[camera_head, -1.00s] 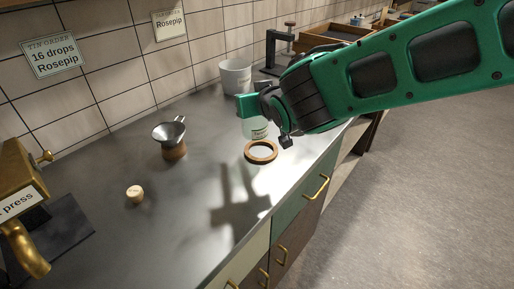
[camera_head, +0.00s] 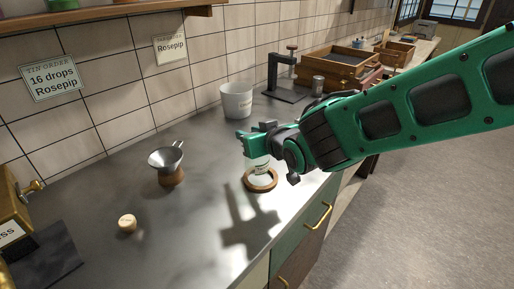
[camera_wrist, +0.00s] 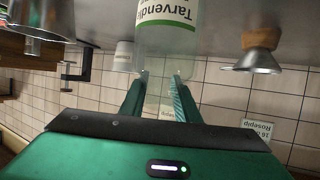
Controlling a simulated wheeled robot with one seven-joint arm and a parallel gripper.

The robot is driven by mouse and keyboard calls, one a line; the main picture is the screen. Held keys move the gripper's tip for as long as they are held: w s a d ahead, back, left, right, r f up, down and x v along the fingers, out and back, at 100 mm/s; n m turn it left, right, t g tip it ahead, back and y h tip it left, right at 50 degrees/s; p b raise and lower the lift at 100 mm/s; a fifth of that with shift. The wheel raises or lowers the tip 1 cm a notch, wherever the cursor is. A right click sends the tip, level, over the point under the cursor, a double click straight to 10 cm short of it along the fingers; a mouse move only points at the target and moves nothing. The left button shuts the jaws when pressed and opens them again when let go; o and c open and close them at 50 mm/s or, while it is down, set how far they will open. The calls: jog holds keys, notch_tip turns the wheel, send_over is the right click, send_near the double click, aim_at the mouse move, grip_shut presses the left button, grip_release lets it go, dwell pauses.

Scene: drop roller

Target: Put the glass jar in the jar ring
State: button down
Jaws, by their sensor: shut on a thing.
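The glass jar (camera_head: 259,167) is clear with a white and green label. It shows upside down in the wrist view (camera_wrist: 166,38), between the fingers. My gripper (camera_head: 254,142) is shut on the jar's upper part; its fingertips (camera_wrist: 160,80) touch both sides. The jar ring (camera_head: 261,187) is a brown wooden ring lying on the counter. The jar looks upright, with its lower end over or inside the ring's opening. I cannot tell whether its base touches the counter.
A metal funnel on a wooden stand (camera_head: 168,168) and a cork (camera_head: 127,222) are to the left on the grey counter (camera_head: 195,225). A white pot (camera_head: 237,101) and a black stand (camera_head: 283,82) are behind. The counter's front edge is close to the ring.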

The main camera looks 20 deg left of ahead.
jog(key=shift+w+d+f, duration=0.15)
jog(key=shift+w+f, duration=0.05)
jog(key=shift+f, duration=0.6)
jog(key=shift+w+d+f, duration=0.15)
jog(key=shift+w+f, duration=0.05)
jog(key=shift+f, duration=0.6)
jog(key=shift+w+d+f, duration=0.15)
jog(key=shift+w+f, duration=0.05)
jog(key=shift+f, duration=0.6)
jog(key=shift+f, duration=0.15)
jog(key=c, duration=1.4)
grip_release()
jog(key=shift+o, duration=0.2)
jog(key=v, duration=1.2)
